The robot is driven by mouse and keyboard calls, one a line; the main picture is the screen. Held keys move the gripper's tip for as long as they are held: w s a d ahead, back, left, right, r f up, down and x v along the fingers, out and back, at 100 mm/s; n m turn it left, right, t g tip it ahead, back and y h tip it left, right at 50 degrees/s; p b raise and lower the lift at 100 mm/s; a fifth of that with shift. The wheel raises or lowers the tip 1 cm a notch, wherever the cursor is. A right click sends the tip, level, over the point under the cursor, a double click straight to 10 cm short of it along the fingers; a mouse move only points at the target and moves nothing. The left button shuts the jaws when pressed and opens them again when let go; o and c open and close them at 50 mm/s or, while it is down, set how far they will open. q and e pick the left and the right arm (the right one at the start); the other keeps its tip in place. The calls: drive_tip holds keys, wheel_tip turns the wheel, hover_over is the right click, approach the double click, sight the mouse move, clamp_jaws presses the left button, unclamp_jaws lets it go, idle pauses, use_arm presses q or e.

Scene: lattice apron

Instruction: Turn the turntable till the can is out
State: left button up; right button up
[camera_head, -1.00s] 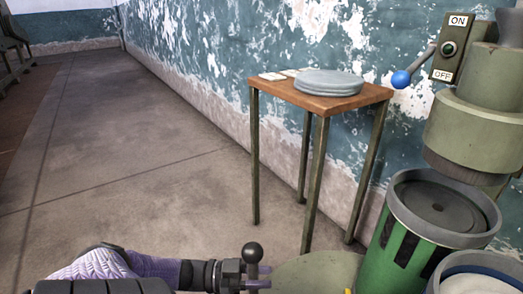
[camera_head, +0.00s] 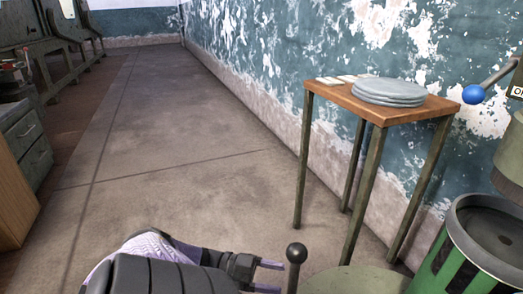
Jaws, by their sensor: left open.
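The turntable (camera_head: 350,280) shows as an olive-green disc at the bottom edge, mostly cut off. A black ball knob (camera_head: 296,254) on a short post stands at its left side. My left gripper (camera_head: 271,277) is open just left of the post, with its two purple fingers pointing at it; nothing shows between them. A green slotted can-like container (camera_head: 464,262) with a grey rim stands at the lower right, cut off by the frame. I cannot tell whether it is the task's can. My right gripper is not in view.
A wooden-topped table (camera_head: 400,112) with grey stacked discs (camera_head: 388,92) stands against the peeling wall. A blue-balled lever (camera_head: 474,95) and part of an olive machine (camera_head: 510,150) are at the right. Drawers (camera_head: 30,145) stand at the left. The floor (camera_head: 170,150) between is clear.

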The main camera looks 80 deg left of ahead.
use_arm(q)
drive_tip(key=shift+b+v, duration=0.3)
drive_tip(key=shift+v, duration=1.65)
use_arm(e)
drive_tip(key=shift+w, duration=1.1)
